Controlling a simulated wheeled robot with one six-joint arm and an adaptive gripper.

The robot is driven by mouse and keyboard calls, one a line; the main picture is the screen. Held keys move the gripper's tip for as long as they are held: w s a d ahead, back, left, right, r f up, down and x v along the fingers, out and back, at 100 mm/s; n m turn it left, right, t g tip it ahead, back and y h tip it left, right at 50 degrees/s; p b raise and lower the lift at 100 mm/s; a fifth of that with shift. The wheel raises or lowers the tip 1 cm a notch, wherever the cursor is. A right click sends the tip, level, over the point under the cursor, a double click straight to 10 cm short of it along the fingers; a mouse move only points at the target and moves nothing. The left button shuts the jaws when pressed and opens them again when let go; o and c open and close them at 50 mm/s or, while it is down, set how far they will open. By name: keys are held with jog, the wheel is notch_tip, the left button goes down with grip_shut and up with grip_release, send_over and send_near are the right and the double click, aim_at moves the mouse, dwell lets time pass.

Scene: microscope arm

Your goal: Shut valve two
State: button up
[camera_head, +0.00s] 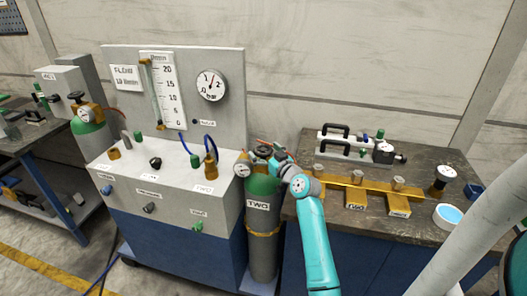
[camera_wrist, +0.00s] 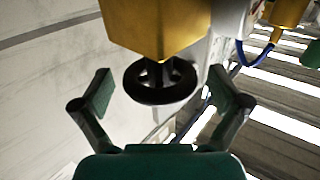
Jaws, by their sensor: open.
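A green-topped grey cylinder labelled TWO (camera_head: 264,225) stands upright between the panel cabinet and the right bench. Its black valve handwheel (camera_head: 263,151) is on top, partly hidden by my gripper (camera_head: 275,156) in the head view. In the wrist view the round black handwheel (camera_wrist: 160,83) sits below a brass body (camera_wrist: 158,25). My gripper (camera_wrist: 163,92) is open, with one finger on each side of the wheel. Gaps show between the wheel and both fingers, so it does not look gripped. How far the valve is turned cannot be told.
A pressure gauge (camera_head: 242,170) sits on the left of the valve. The panel cabinet (camera_head: 172,65) stands close on the left, with knobs and blue hoses. The right bench (camera_head: 440,165) holds a brass bar (camera_head: 362,184) and a dish (camera_head: 447,215). Another cylinder (camera_head: 92,138) stands far left.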

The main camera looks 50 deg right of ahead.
jog(key=shift+w, duration=0.2)
jog(key=c, duration=1.2)
jog(key=shift+o, duration=0.2)
